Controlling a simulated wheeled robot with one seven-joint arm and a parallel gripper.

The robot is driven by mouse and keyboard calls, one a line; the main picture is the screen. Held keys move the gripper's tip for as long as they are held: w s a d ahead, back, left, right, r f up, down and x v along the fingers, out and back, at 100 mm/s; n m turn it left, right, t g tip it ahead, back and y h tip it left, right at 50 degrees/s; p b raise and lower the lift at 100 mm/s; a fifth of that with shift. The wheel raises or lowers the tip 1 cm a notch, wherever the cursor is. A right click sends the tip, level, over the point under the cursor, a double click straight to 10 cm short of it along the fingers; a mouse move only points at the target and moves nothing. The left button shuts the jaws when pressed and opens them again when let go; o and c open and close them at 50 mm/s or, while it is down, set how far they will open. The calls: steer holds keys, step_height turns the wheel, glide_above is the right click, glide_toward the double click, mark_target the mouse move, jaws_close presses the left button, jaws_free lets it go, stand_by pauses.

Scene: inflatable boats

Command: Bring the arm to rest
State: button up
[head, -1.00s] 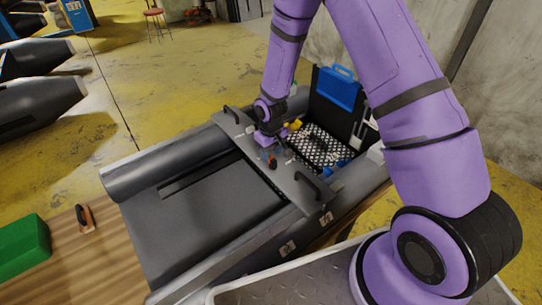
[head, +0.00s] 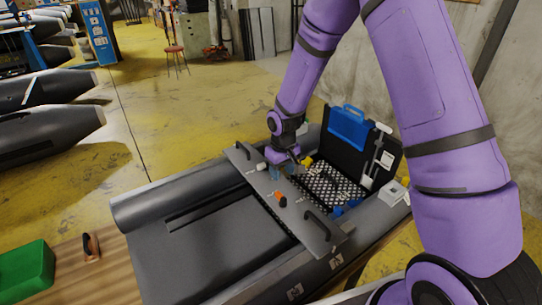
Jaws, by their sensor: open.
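My purple arm reaches in from the right in the head view, bent at the elbow. Its end, my gripper (head: 281,160), hangs low over the grey plate (head: 258,186) that lies across the inflatable boat (head: 190,235). The gripper is open, though its fingertips are small and partly hidden. An orange and black item (head: 280,199) rests on the plate just in front of the gripper. A small blue thing (head: 274,173) shows beside the gripper.
An open black case (head: 388,155) with a blue part in its lid and a perforated tray (head: 330,187) lies right of the gripper. A green box (head: 25,272) sits on the wooden table (head: 100,275). Open yellow floor lies behind the boat.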

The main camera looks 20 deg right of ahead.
steer(key=s+d+r+m+t, duration=0.1)
steer(key=s+d+r, duration=0.15)
steer(key=r, duration=0.65)
steer(key=s+d+r+t, duration=0.1)
steer(key=s+r, duration=0.3)
steer(key=r, duration=0.4)
steer(key=s+d+r+m+t, duration=0.1)
steer(key=s+d+r, duration=0.15)
steer(key=r, duration=0.65)
steer(key=s+d+r+m+t, duration=0.1)
steer(key=s+r, duration=0.4)
steer(key=s, duration=0.5)
steer(key=s+d+r+t, duration=0.1)
steer(key=s+r, duration=0.4)
steer(key=s, duration=0.6)
steer(key=shift+d+m, duration=0.25)
steer(key=shift+m, duration=0.15)
steer(key=shift+r, duration=0.1)
